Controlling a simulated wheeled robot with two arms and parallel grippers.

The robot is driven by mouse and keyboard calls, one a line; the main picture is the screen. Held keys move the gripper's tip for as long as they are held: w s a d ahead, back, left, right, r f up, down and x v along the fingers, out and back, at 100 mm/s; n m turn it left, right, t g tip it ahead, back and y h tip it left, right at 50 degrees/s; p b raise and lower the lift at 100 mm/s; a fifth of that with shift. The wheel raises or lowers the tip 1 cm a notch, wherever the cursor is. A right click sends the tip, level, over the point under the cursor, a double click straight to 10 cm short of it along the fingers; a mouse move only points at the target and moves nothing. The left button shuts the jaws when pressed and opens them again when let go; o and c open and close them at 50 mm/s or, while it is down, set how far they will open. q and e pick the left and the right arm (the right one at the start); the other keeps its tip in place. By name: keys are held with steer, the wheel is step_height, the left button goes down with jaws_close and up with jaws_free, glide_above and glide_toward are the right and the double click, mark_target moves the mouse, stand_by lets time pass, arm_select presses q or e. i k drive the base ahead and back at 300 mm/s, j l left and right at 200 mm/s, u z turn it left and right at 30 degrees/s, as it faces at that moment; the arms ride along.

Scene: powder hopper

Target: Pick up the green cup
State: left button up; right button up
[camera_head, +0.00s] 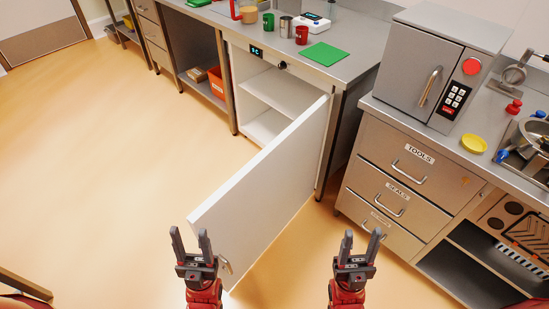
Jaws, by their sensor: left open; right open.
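The small green cup (268,22) stands upright on the grey counter at the top of the head view, left of a metal cup (286,27). A red cup (301,35) stands to the right of these. My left gripper (189,236) is open and empty at the bottom, in front of the open white cabinet door (262,176). My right gripper (360,242) is open and empty to the right of the door, over the floor. Both grippers are far from the green cup.
The white door swings out from the cabinet under the counter (228,24). A green mat (324,54) and a white device (313,20) lie on the counter. A grey oven-like box (436,68) stands on the right counter above labelled drawers. The floor on the left is clear.

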mark_target(269, 19)
steer(key=j+u, duration=0.1)
steer(key=u, duration=0.75)
steer(key=i+j+u, duration=0.1)
steer(key=u, duration=0.3)
steer(key=i+u, duration=0.1)
steer(key=u, duration=0.75)
steer(key=i+l+z, duration=0.1)
steer(key=i+z, duration=0.15)
steer(key=i, duration=0.2)
steer(key=i+z, duration=0.25)
steer(key=i, duration=0.25)
steer(key=i+j+z, duration=0.1)
steer(key=i+z, duration=0.15)
steer(key=i, duration=0.2)
steer(key=i+j+z, duration=0.25)
steer(key=i, duration=0.2)
steer(key=i+j+z, duration=0.25)
steer(key=i, duration=0.2)
steer(key=i+z, duration=0.3)
steer(key=i, duration=0.2)
steer(key=i+z, duration=0.25)
steer(key=i, duration=0.25)
steer(key=i+j+z, duration=0.15)
steer(key=i+z, duration=0.15)
steer(key=i, duration=0.2)
steer(key=i+j+z, duration=0.3)
steer(key=i, duration=0.15)
